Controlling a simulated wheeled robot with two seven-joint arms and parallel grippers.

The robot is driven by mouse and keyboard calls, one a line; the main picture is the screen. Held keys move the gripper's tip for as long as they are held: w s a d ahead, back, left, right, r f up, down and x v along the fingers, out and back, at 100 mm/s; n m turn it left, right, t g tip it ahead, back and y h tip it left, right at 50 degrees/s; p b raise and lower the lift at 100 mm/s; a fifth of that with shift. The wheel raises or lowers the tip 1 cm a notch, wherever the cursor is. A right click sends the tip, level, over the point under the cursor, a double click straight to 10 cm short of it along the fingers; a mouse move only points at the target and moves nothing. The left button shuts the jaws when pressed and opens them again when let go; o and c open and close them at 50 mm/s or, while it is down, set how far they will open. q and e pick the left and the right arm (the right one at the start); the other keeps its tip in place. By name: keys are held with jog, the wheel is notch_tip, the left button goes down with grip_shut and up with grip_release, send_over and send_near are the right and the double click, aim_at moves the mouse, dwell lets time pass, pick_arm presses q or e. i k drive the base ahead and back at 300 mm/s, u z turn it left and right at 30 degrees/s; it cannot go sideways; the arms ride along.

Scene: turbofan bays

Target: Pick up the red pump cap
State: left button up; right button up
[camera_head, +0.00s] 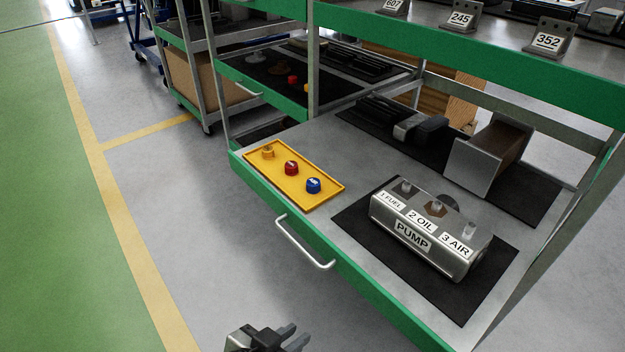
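The red pump cap (291,168) sits in the yellow tray (316,201) on the left part of the green-edged shelf. It stands between a yellow-orange cap (267,152) and a blue cap (313,185). My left gripper (294,335) is at the bottom edge of the view, low in front of the shelf and well apart from the tray. Its fingers look spread with nothing between them. My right gripper is not in view.
A metal pump block (428,254) with labelled ports stands on a black mat (353,227) to the right. A drawer handle (303,243) sticks out from the shelf front. An upper shelf (470,62) overhangs the back. The floor at left is clear.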

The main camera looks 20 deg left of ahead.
aim_at(291, 169)
jog(key=u, duration=2.15)
jog(key=i, duration=2.3)
jog(key=z, duration=1.75)
